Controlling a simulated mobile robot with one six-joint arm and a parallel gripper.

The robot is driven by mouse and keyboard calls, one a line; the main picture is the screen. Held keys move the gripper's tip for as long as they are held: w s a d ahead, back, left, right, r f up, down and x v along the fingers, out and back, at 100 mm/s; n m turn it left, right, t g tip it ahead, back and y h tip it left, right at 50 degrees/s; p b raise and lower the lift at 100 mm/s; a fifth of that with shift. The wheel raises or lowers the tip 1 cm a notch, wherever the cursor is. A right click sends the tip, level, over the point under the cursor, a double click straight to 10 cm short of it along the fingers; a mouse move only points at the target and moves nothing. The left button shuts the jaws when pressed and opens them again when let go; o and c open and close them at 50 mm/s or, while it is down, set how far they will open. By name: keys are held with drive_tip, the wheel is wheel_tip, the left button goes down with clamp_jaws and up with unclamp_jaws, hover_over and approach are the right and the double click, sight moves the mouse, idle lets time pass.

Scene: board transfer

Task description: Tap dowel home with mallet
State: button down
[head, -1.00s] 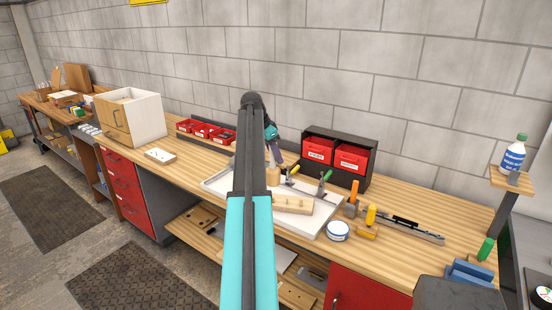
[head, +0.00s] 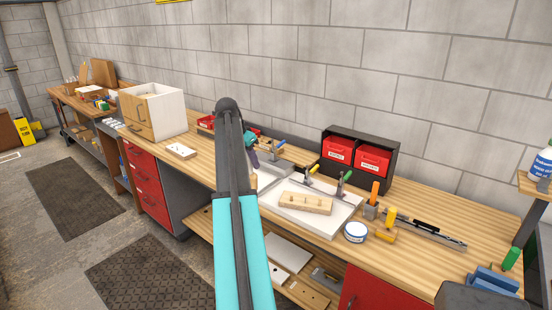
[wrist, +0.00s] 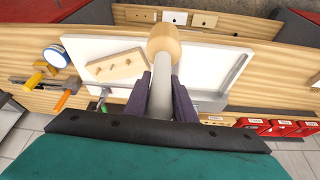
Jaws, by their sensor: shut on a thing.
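My gripper (wrist: 161,98) is shut on the pale grey handle of a mallet (wrist: 163,42). The mallet's light wooden head points away from the fingers, over the white tray (wrist: 215,60). In the head view the gripper (head: 251,157) is partly hidden by my arm, and only a sliver of the mallet shows. A wooden board (head: 305,203) with upright dowels lies on the tray, right of the gripper. In the wrist view the board (wrist: 115,66) is left of the mallet head, apart from it. How deep each dowel sits is too small to tell.
Toggle clamps with green (head: 344,178) and yellow handles stand behind the board. A black rack with red bins (head: 372,160) is at the back. A round white tin (head: 355,232) and orange- and yellow-handled tools are right of the tray. A wooden box (head: 152,110) stands far left.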

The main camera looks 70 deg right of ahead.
drive_tip(key=w+a+f+n+t+b, duration=0.1)
drive_tip(key=w+a+n, duration=0.2)
drive_tip(key=w+a, duration=0.55)
drive_tip(key=w+a+f+n+t+b, duration=0.15)
drive_tip(key=w+a+n, duration=0.35)
drive_tip(key=a, duration=0.7)
drive_tip(key=w+a+f+n+t, duration=0.2)
drive_tip(key=w+a, duration=0.7)
drive_tip(key=a, duration=0.2)
drive_tip(key=w+a+f+n+t+y+b, duration=0.1)
drive_tip(key=a+n, duration=0.5)
drive_tip(key=a, duration=1.3)
drive_tip(key=w+a+f+n+y+b, duration=0.2)
drive_tip(key=a+n, duration=0.3)
drive_tip(key=a, duration=1.5)
drive_tip(key=shift+w+a+f+n+t+y, duration=0.25)
drive_tip(key=shift+n+t+y, duration=0.15)
drive_tip(key=shift+y, duration=0.3)
drive_tip(key=shift+a, duration=0.1)
